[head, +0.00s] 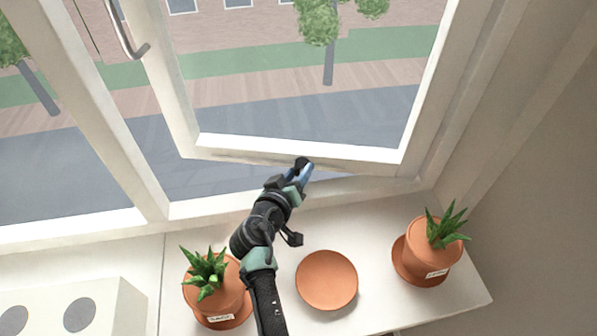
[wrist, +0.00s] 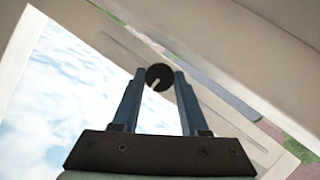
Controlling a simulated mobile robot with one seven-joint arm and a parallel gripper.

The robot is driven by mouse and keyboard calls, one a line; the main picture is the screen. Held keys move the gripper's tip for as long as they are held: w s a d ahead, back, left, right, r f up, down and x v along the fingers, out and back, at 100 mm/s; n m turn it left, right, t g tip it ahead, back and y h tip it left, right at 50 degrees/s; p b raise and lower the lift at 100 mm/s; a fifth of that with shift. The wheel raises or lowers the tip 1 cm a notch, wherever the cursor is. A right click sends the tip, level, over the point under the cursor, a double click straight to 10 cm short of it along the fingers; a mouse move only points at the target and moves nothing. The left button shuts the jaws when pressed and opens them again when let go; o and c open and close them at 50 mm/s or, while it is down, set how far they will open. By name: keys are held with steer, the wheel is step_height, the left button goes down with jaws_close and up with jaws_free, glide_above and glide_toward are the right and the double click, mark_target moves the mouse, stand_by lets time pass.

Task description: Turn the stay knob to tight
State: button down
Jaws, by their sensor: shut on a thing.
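The stay knob (wrist: 159,77) is a small dark round knob with a pale pointer line, seen in the wrist view between my fingertips. The line points toward the lower left of that picture. In the head view the knob (head: 301,162) is a dark spot at the window sash's bottom rail, partly hidden by my gripper. My gripper (head: 304,172) reaches up to it from below and is shut on it. In the wrist view the two blue fingers of my gripper (wrist: 158,88) touch the knob on either side. I cannot read any tight mark.
The window sash (head: 270,154) stands open, tilted outward. On the white sill are two potted plants, left (head: 217,292) and right (head: 434,247), with an empty terracotta saucer (head: 327,280) between them.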

steer(key=m+y, duration=0.1)
steer(key=m, duration=0.1)
steer(key=m+y, duration=0.1)
steer(key=shift+d+r+m+y, duration=0.1)
steer(key=shift+d+m+y, duration=0.1)
steer(key=shift+m+y, duration=0.2)
steer(key=shift+d+m+y, duration=0.15)
steer(key=shift+m+y, duration=0.75)
steer(key=shift+m, duration=0.2)
steer(key=m+y+b, duration=0.2)
steer(key=m, duration=0.1)
steer(key=shift+d+f+t, duration=0.15)
steer(key=shift+f+t, duration=0.15)
steer(key=m+y+b, duration=0.1)
steer(key=b, duration=0.2)
steer(key=shift+m+t, duration=0.3)
steer(key=shift+m, duration=0.1)
steer(key=shift+s+m+b, duration=0.1)
steer(key=shift+m+b, duration=0.3)
steer(key=shift+b, duration=0.05)
steer(key=shift+r+y, duration=0.15)
steer(key=shift+y, duration=0.15)
steer(key=shift+c, duration=2.1)
jaws_free()
